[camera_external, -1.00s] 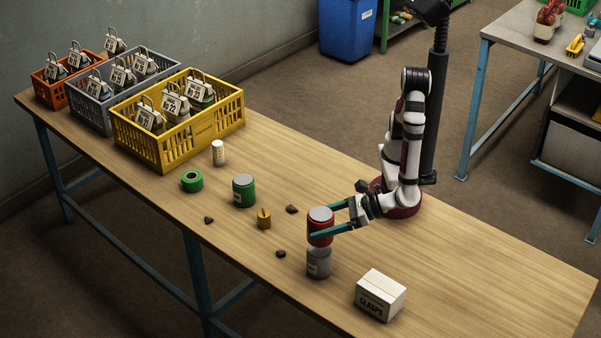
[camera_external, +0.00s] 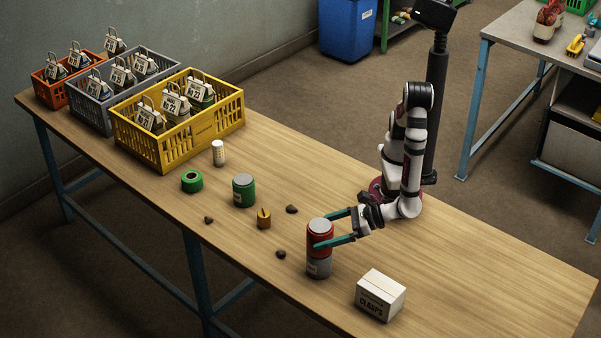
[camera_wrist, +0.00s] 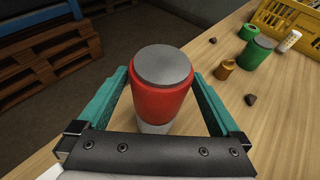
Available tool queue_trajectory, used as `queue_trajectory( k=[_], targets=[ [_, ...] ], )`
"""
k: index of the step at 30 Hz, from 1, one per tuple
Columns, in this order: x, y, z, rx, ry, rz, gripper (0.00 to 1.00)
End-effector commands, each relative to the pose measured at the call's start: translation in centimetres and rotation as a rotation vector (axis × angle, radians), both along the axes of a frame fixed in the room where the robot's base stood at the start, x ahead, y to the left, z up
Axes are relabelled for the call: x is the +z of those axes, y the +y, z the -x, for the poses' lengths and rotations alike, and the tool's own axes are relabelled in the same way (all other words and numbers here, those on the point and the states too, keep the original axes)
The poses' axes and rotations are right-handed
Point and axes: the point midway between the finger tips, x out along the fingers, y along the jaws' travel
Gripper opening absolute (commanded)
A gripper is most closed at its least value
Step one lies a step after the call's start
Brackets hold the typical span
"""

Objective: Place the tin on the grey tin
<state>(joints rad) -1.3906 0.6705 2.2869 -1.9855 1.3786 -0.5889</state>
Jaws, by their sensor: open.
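The red tin (camera_external: 319,237) with a grey lid stands upright on top of the grey tin (camera_external: 319,267) near the table's front edge. In the wrist view the red tin (camera_wrist: 162,95) fills the middle, and a strip of the grey tin (camera_wrist: 153,128) shows below it. My gripper (camera_external: 322,229) is open, its teal fingers on either side of the red tin. In the wrist view a gap shows between the right finger and the red tin; whether the left finger touches it I cannot tell.
A white box (camera_external: 380,295) stands to the right of the tins. A green tin (camera_external: 244,190), a brass-coloured piece (camera_external: 264,218), green tape (camera_external: 192,181), a white cylinder (camera_external: 218,152) and several dark lumps lie to the left. A yellow crate (camera_external: 218,122) stands farther left.

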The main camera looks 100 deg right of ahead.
Motion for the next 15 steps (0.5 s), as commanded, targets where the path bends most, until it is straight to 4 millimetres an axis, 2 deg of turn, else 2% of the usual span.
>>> queue_trajectory(
  k=[9,15],
  targets=[
    [2.8,0.7,6.8,0.006,0.000,-0.003,1.00],
    [4.0,0.8,9.7,0.004,0.000,0.001,1.00]
  ],
)
